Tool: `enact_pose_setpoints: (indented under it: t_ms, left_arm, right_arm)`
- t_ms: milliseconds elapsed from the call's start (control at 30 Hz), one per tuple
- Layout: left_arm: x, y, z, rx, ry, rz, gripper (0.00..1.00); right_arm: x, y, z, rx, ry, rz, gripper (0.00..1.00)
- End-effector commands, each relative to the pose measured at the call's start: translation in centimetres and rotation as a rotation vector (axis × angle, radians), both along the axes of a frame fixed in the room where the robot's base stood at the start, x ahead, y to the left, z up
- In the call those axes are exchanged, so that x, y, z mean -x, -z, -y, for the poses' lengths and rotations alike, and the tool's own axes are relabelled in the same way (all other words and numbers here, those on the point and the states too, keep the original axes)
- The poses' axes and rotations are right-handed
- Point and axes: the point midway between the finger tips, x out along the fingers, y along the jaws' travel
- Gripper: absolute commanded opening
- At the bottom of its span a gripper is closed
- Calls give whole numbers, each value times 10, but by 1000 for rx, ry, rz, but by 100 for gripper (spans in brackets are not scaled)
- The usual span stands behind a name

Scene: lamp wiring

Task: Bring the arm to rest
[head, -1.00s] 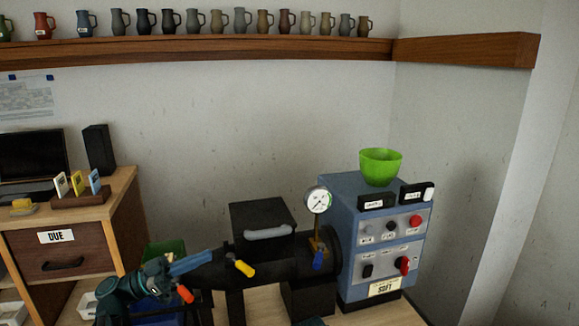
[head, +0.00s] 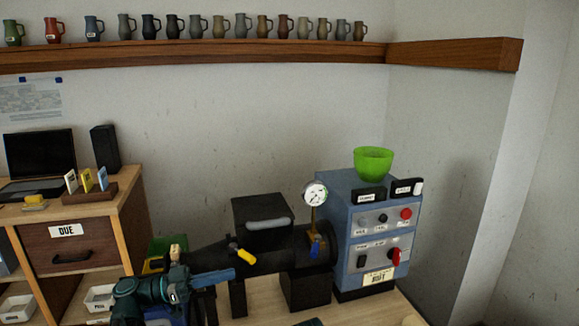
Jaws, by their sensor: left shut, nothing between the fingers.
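My left gripper (head: 234,273) is at the lower left, its teal arm coming in from the bottom left. Its blue fingers are shut with nothing between them and point right. It shows in front of the black horizontal pipe-like machine (head: 270,258); I cannot tell whether they touch. The machine carries a yellow-handled lever (head: 246,256), a blue-handled lever (head: 315,245) and a round white gauge (head: 315,193). My right gripper is not in view.
A blue control box (head: 345,230) with a red knob (head: 394,257) stands right of the machine, a green bowl (head: 373,161) on top. A wooden drawer cabinet (head: 130,215) with a laptop (head: 40,153) stands left. Mugs line a wall shelf (head: 200,53). White wall fills the right.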

Motion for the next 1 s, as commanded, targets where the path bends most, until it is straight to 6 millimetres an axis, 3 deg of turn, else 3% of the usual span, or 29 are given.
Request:
enact_pose_setpoints:
  t_ms: [267,367,533,733,1000]
  left_arm:
    - [20,46,67,-229,96,-307,0]
    - [35,71,94,-363,120,-463,0]
    - [77,126,133,-711,86,-781,0]
    - [123,174,135,-1139,-162,-1043,0]
    - [145,183,106,-1447,-598,-1100,0]
  right_arm:
    - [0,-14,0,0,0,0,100]
    - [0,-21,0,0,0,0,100]
    - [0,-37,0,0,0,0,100]
    - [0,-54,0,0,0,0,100]
    - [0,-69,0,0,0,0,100]
